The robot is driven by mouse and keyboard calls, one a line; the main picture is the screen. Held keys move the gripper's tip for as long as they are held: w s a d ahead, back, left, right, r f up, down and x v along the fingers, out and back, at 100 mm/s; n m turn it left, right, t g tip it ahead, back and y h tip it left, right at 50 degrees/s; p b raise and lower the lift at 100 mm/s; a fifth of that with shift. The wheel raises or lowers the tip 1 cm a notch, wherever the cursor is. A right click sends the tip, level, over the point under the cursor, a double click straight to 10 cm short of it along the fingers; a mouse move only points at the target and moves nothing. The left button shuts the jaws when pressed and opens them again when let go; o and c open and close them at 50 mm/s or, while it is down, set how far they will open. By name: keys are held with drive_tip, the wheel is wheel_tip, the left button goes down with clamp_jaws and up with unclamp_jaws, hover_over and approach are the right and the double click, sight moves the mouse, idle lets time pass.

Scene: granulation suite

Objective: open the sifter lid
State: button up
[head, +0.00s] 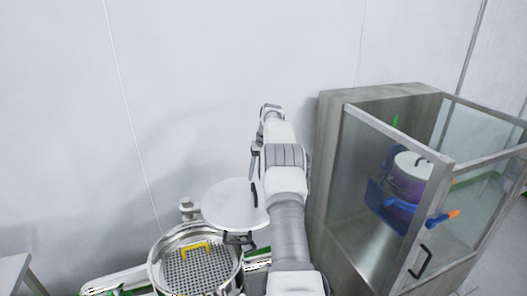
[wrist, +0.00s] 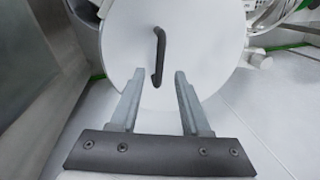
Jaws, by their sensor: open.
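The sifter lid is a round white disc (head: 228,206) (wrist: 205,40) with a dark bar handle (wrist: 158,55). In the head view it is at the upper right of the round metal sifter (head: 153,268), whose mesh inside is uncovered on the near side. The handle (head: 255,194) shows at the lid's right, beside my arm. In the wrist view my gripper (wrist: 160,73) is open and empty, facing the lid. The handle's lower end shows between the fingertips; I cannot tell how far apart in depth they are.
A yellow handle (head: 195,247) lies on the sifter's mesh. A glass-sided cabinet (head: 345,190) stands close on the right of my arm, with a lidded pot (head: 405,185) and blue parts inside. A plain wall (head: 220,60) is behind. A grey table corner (head: 12,270) shows at lower left.

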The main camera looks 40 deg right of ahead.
wheel_tip(320, 180, up, 12)
drive_tip(key=s+d+p, duration=0.1)
drive_tip(key=d+p, duration=0.1)
drive_tip(key=p, duration=0.4)
drive_tip(key=shift+s+r, duration=0.15)
drive_tip(key=shift+r, duration=0.1)
